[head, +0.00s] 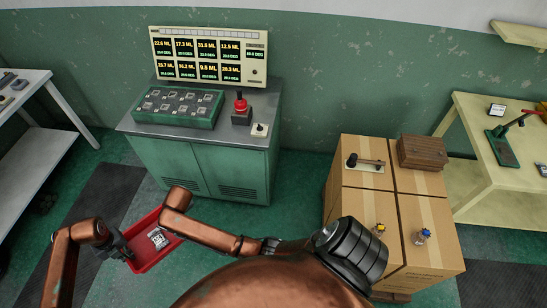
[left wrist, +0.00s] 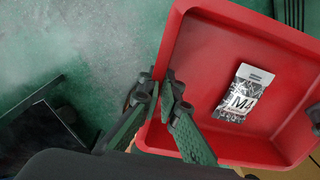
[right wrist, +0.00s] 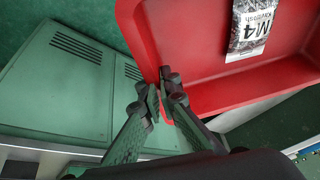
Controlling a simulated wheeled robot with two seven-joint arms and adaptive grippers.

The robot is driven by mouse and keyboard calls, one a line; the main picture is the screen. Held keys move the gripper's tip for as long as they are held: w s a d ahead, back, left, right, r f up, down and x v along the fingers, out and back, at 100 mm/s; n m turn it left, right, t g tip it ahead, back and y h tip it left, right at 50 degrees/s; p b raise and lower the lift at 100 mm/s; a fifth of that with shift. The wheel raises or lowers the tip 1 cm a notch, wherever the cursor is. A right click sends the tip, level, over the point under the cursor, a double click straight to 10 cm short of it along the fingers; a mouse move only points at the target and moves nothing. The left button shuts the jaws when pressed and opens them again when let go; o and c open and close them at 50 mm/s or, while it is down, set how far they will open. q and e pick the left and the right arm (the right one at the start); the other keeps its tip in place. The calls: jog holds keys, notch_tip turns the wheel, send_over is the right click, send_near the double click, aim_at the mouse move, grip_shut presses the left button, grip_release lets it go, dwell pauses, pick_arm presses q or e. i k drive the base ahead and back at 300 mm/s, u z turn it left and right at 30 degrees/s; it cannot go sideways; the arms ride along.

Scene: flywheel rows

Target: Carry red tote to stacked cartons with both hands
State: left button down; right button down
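The red tote (head: 148,264) is held off the floor at lower left in the head view, in front of the green cabinet. A packet marked M4 (head: 158,239) lies in it; it shows clearly in the left wrist view (left wrist: 240,95). My left gripper (head: 126,252) is shut on the tote's wall, one finger inside and one outside (left wrist: 170,85). My right gripper (right wrist: 162,84) is shut on the opposite wall; my arm hides it in the head view. The stacked cartons (head: 347,205) stand at right in the head view, well apart from the tote.
The green cabinet (head: 222,168) stands at the back. A white table (head: 35,85) is left, a cream bench (head: 480,125) right.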

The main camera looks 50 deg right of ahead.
aim_at(385, 197)
jog(key=z, duration=0.35)
jog(key=i, duration=1.2)
jog(key=z, duration=2.2)
jog(key=i, duration=1.2)
jog(key=z, duration=1.6)
